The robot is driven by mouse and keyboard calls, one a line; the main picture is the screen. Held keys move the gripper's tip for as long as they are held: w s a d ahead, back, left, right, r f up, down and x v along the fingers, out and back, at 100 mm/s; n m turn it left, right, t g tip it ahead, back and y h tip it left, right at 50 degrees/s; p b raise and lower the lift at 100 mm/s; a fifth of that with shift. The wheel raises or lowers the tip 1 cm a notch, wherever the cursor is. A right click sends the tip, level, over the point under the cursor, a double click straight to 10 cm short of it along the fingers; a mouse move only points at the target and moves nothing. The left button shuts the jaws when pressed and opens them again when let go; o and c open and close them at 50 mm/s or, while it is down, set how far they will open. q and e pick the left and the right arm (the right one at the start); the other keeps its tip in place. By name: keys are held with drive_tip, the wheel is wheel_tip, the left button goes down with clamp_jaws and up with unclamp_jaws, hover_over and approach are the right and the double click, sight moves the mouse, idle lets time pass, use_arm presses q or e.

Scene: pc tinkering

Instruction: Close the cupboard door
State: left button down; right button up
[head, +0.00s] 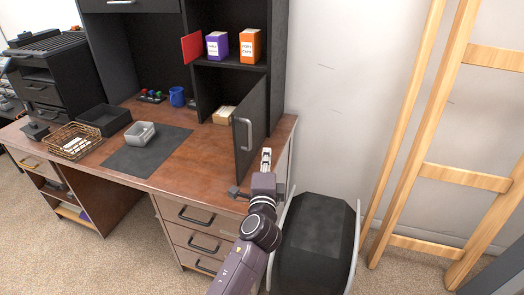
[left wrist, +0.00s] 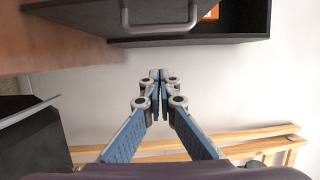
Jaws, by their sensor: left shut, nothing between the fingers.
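The black cupboard door (head: 253,112) stands open at the right end of the desk hutch, swung out over the desk. Its grey bar handle (head: 243,134) faces me. The left wrist view shows the handle (left wrist: 160,27) at the top. The open cupboard compartment (head: 206,92) holds a small box of papers (head: 225,115). My left gripper (head: 266,154) is just right of the door's lower part, on its outer side, with its fingers together and empty. In the left wrist view the fingertips (left wrist: 160,75) are apart from the handle. My right gripper is out of view.
A dark bin-like object (head: 313,235) stands beside the desk's right end, close to my arm. A wooden ladder-like frame (head: 463,178) leans at the right wall. A grey container (head: 140,133) sits on the black mat (head: 150,160). Purple (head: 216,45) and orange (head: 250,46) boxes stand above the cupboard.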

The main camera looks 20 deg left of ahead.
use_arm(q)
drive_tip(key=x, duration=0.9)
drive_tip(key=s+a+p, duration=0.2)
drive_tip(key=a, duration=0.1)
drive_tip(key=shift+s+a, duration=0.1)
drive_tip(key=shift+a, duration=0.1)
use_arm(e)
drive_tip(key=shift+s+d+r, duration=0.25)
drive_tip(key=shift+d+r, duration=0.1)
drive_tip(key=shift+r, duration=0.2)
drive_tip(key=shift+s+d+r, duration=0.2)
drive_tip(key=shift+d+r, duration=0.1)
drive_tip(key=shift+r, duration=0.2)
use_arm(q)
drive_tip(key=shift+a, duration=0.1)
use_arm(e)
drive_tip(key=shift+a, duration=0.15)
